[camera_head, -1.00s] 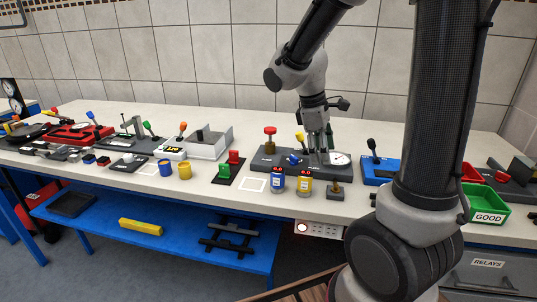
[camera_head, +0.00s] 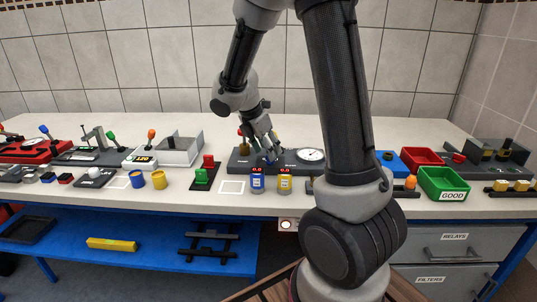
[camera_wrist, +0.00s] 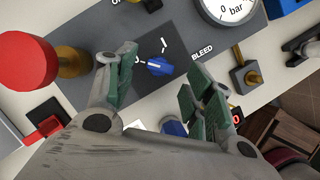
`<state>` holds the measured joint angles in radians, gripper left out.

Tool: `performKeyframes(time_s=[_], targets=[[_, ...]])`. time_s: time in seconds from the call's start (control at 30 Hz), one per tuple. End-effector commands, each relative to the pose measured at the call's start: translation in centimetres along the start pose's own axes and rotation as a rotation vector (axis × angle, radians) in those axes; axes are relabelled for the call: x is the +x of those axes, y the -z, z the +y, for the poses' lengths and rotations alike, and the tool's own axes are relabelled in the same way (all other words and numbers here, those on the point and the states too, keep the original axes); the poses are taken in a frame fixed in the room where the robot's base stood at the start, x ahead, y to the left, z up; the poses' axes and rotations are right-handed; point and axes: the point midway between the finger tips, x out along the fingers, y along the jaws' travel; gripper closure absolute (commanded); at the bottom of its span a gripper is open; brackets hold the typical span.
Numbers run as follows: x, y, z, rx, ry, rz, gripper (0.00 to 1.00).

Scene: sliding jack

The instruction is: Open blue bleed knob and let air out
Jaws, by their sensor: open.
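The blue bleed knob (camera_wrist: 157,66) sits on the dark panel (camera_wrist: 85,45) beside the "BLEED" label (camera_wrist: 202,51). It has a narrow pointer-like part aimed left in the wrist view. My gripper (camera_wrist: 160,88) is open and empty, with one finger on each side of the knob in that view. In the head view my gripper (camera_head: 268,150) is low over the panel (camera_head: 240,165), tilted, and largely covers the knob. I cannot tell whether the fingers touch it. A round gauge marked "0 bar" (camera_wrist: 228,8) is on the same panel, right of the knob.
A large red knob on a brass stem (camera_wrist: 28,60) stands left of my gripper. A brass-topped block (camera_wrist: 245,75) is to the right.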

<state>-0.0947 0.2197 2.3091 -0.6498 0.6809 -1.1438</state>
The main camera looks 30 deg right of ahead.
Motion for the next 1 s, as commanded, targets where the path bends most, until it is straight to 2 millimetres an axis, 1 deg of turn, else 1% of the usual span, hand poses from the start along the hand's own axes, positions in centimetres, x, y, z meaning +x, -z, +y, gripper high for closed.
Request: performKeyframes(time_s=[0.03, 0.1, 0.2, 0.3, 0.5, 0.57, 0.7, 0.77, 1.0], targets=[[0.9, 0.0, -0.1, 0.000, 0.005, 0.000, 0.47], [1.7, 0.0, -0.1, 0.000, 0.003, -0.001, 0.47], [2.5, 0.0, 0.0, 0.002, 0.001, 0.000, 0.47], [2.8, 0.0, 0.0, 0.001, 0.001, 0.000, 0.47], [2.9, 0.0, 0.0, 0.001, 0.000, 0.000, 0.47], [2.8, 0.0, 0.0, 0.002, 0.000, 0.000, 0.56], [2.8, 0.0, 0.0, 0.002, 0.000, 0.000, 0.82], [2.8, 0.0, 0.0, 0.002, 0.000, 0.000, 0.93], [2.8, 0.0, 0.0, 0.010, 0.003, 0.000, 0.93]])
